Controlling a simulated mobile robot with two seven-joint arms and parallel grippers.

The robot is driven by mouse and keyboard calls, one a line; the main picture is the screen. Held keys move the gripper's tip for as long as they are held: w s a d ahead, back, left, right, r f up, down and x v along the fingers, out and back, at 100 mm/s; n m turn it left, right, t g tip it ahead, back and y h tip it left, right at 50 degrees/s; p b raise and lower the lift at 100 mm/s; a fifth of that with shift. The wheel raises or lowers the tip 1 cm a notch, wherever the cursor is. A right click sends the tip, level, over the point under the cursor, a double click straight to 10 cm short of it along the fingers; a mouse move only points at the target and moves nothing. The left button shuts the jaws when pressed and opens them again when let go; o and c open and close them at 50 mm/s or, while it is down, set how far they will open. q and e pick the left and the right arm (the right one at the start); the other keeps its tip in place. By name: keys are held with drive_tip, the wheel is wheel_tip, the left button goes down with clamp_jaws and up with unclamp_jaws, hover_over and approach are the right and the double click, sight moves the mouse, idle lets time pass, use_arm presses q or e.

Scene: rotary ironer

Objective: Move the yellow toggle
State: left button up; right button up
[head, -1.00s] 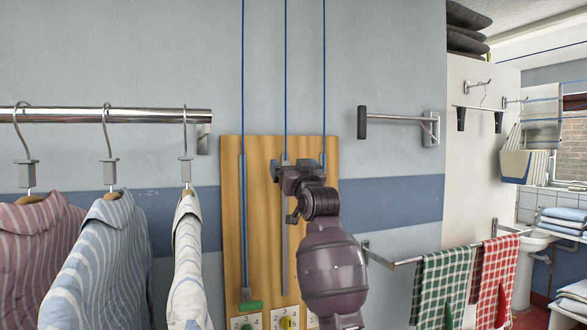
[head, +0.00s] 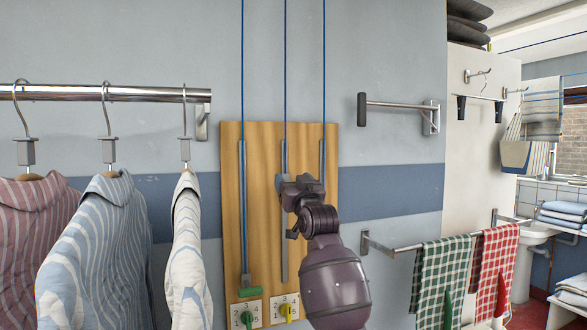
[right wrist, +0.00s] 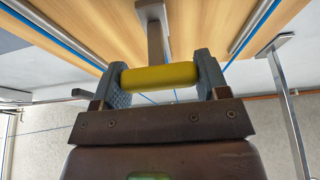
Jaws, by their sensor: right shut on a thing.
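The yellow toggle (right wrist: 160,77) is a short cylinder on a grey metal stem, seen close in the right wrist view. The two blue-grey fingers of my right gripper are shut on it, one at each end. In the head view my right gripper (head: 300,185) is in front of the middle track (head: 284,255) of the wooden board (head: 262,190), and it hides the toggle there. A green toggle (head: 249,292) sits low on the left track. My left gripper is not in view.
Below the tracks are a green dial (head: 247,318) and a yellow dial (head: 287,311) on white plates. Striped shirts (head: 100,255) hang on a rail at left. A wall bracket (head: 395,106) and a rail with checked towels (head: 440,280) are at right.

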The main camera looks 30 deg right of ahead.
wheel_tip(320, 180, down, 26)
drive_tip(key=b, duration=0.6)
drive_tip(key=shift+b, duration=0.4)
drive_tip(key=shift+f, duration=0.9)
drive_tip(key=o, duration=1.1)
drive_tip(key=shift+o, duration=0.9)
drive_tip(key=shift+r, duration=0.2)
drive_tip(key=v, duration=1)
drive_tip(key=shift+s+a+f, duration=0.15)
drive_tip(key=shift+s+a, duration=0.05)
drive_tip(key=shift+s, duration=0.15)
